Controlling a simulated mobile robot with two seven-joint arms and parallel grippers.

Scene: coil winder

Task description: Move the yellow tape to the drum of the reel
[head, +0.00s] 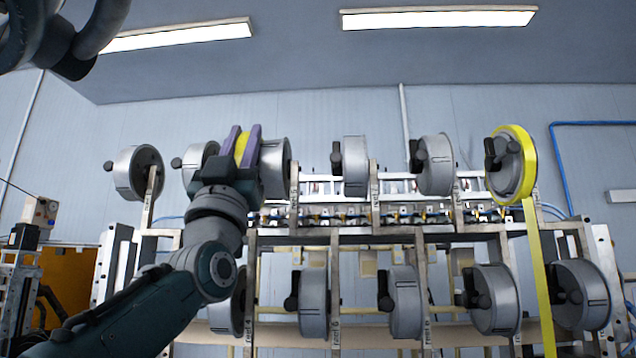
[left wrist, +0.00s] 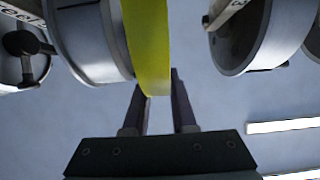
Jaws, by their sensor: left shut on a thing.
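My left gripper (head: 242,138) is raised among the upper row of grey reels. Its two purple fingers are shut on a yellow tape (head: 241,148), which shows between them. In the left wrist view the tape (left wrist: 148,45) is a wide upright yellow band, its end between the fingertips (left wrist: 160,85). One grey reel drum (left wrist: 90,40) is close beside the tape on the left, and another (left wrist: 262,35) stands apart on the right. Much of the tape is hidden by the gripper in the head view. My right gripper is not in view.
More grey reels, such as one at upper middle (head: 354,165) and one at lower right (head: 495,298), hang on a metal rack (head: 400,238). A reel at upper right carries yellow tape on its rim (head: 530,160), with a strip hanging down. Space above the reels is clear.

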